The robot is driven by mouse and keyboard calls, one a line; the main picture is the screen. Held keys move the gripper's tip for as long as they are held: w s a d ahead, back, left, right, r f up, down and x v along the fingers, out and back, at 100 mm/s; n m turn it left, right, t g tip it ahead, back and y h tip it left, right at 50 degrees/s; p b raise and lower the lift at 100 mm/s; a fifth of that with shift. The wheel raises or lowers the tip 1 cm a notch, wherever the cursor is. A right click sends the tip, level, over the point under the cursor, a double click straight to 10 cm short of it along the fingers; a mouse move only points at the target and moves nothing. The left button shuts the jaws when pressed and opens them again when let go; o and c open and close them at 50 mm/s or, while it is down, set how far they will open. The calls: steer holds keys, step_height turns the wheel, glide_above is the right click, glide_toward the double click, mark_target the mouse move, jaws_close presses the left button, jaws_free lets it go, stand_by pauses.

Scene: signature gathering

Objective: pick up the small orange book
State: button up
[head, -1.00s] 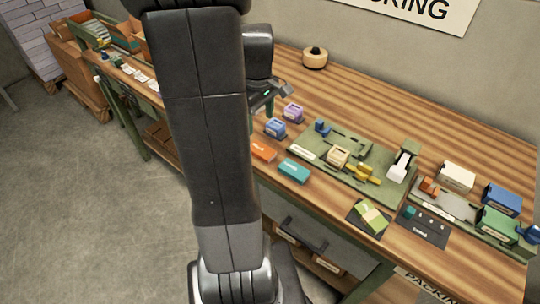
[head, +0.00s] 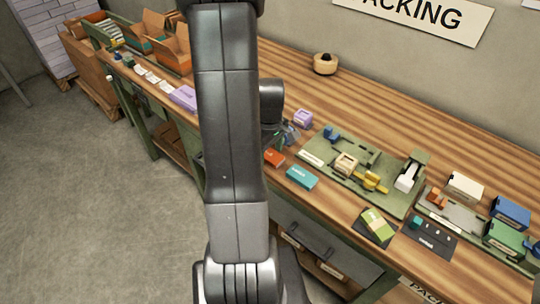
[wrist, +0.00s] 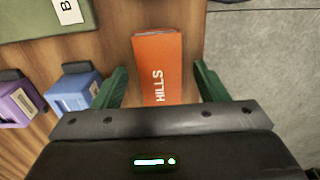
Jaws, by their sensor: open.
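The small orange book (wrist: 158,66) lies flat on the wooden table near its edge, with white lettering reading HILLS. In the wrist view it sits between the two green fingers of my gripper (wrist: 158,88), which is open. The lower end of the book is hidden behind the gripper body. I cannot tell how far the fingers are above the table. In the head view the book (head: 273,158) shows in part to the right of my arm, and the gripper is mostly hidden behind the arm.
A blue block (wrist: 76,90) stands close left of the left finger, with a purple one (wrist: 17,103) beyond it. A teal book (head: 302,177) lies right of the orange one. A green tray (head: 330,150) is behind. Floor (wrist: 265,60) shows past the table edge.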

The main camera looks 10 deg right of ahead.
steer(key=shift+f, duration=0.1)
steer(key=shift+c, duration=0.5)
steer(key=c, duration=1)
steer(key=shift+o, duration=0.2)
